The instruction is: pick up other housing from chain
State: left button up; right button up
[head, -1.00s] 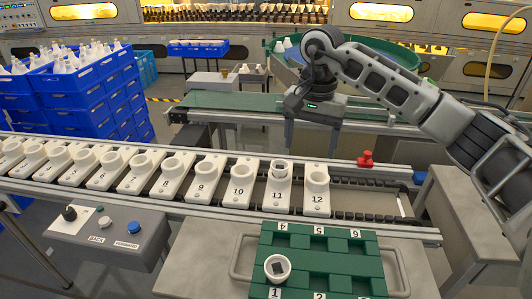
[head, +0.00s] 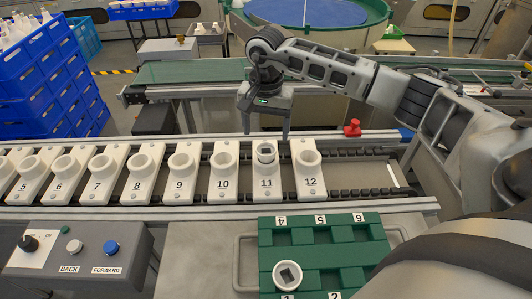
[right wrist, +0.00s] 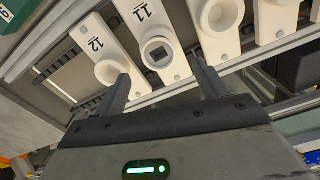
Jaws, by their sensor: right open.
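A white housing with a dark square inside (head: 266,152) sits in the holder numbered 11 on the chain; it also shows in the right wrist view (right wrist: 158,54). A similar white housing (head: 287,275) sits in the green tray (head: 350,238) at slot 1. My right gripper (head: 267,136) is open, fingers pointing down, just behind holder 11 in the head view. In the right wrist view its fingers (right wrist: 161,75) stand apart on either side of the housing in 11, with nothing held between them. I cannot tell its exact height above the holder. My left gripper is not in view.
White numbered holders (head: 222,172) line the chain; holder 12 (head: 309,170) stands directly right of 11. A red knob (head: 352,128) sits on the rear rail. A control box (head: 85,255) stands front left, blue crates (head: 35,85) back left. My arm fills the lower right.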

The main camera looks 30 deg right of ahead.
aim_at(266, 145)
notch_tip(266, 145, down, 6)
jog(key=shift+s+a+r+p, duration=0.1)
jog(key=shift+s+r+p, duration=0.05)
jog(key=shift+p, duration=0.6)
jog(key=c, duration=1)
jog(key=shift+r, duration=0.1)
jog(key=shift+c, duration=0.2)
